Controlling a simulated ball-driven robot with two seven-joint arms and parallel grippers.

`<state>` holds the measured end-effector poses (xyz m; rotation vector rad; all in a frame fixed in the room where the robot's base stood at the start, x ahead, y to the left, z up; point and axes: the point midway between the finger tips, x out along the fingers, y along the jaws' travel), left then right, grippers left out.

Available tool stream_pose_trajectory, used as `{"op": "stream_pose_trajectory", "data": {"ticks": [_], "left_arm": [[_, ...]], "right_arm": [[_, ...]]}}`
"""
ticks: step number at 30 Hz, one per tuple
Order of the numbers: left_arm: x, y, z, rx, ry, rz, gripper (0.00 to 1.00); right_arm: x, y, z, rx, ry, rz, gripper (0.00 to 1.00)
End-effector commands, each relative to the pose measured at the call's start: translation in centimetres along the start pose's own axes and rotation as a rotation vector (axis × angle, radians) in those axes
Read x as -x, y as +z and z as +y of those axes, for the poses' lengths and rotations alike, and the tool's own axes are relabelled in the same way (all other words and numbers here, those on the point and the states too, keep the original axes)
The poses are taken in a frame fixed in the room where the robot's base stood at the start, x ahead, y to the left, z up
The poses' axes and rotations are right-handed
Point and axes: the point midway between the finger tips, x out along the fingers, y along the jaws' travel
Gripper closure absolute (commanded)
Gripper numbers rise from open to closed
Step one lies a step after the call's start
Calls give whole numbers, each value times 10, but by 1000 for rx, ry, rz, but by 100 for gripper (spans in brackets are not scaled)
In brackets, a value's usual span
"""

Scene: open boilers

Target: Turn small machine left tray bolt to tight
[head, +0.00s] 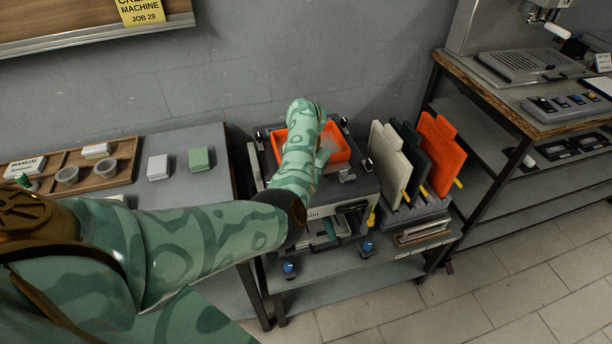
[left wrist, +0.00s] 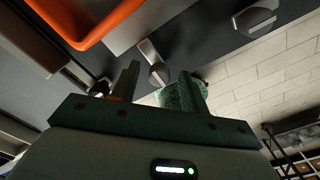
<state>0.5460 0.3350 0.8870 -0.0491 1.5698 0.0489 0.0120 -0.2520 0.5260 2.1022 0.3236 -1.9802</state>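The small machine (head: 365,187) stands on a low metal bench, with an orange tray (head: 343,150) in its top. Grey bolts with flat grips sit around the tray; one (head: 347,176) shows at the front. My left arm reaches over the tray and hides part of it; its gripper is mostly hidden in the head view. In the left wrist view the left gripper (left wrist: 160,83) is open, its fingers apart. A grey bolt (left wrist: 157,68) lies just beyond the gap between them, apparently ungripped. A second bolt (left wrist: 255,18) is at upper right, and the tray rim (left wrist: 85,38) at upper left.
A rack holding a cream, a dark and an orange panel (head: 440,152) stands right of the machine. A grey table (head: 185,195) with a wooden organizer (head: 125,152) is on the left. A wood-edged bench (head: 505,110) stands at right. Floor is clear in front.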

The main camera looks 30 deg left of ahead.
Motion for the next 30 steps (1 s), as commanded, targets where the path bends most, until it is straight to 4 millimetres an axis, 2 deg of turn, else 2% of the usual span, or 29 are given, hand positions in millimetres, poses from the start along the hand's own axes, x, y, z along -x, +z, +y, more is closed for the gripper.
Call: {"op": "stream_pose_trajectory", "data": {"ticks": [5, 8, 11, 21, 27, 30], "left_arm": [[1, 0, 0, 1, 0, 0, 55], [10, 0, 0, 0, 1, -1, 55], [29, 1, 0, 2, 1, -4, 55], [121, 1, 0, 1, 0, -5, 55], [154, 1, 0, 1, 0, -2, 55], [161, 1, -1, -1, -1, 0, 55]], "right_arm": [[1, 0, 0, 0, 0, 0, 69], [5, -1, 0, 0, 1, 2, 69], [13, -4, 1, 0, 2, 7, 69], [50, -12, 4, 0, 7, 23, 69], [61, -15, 5, 0, 9, 27, 69], [63, -15, 5, 0, 9, 28, 69]]}}
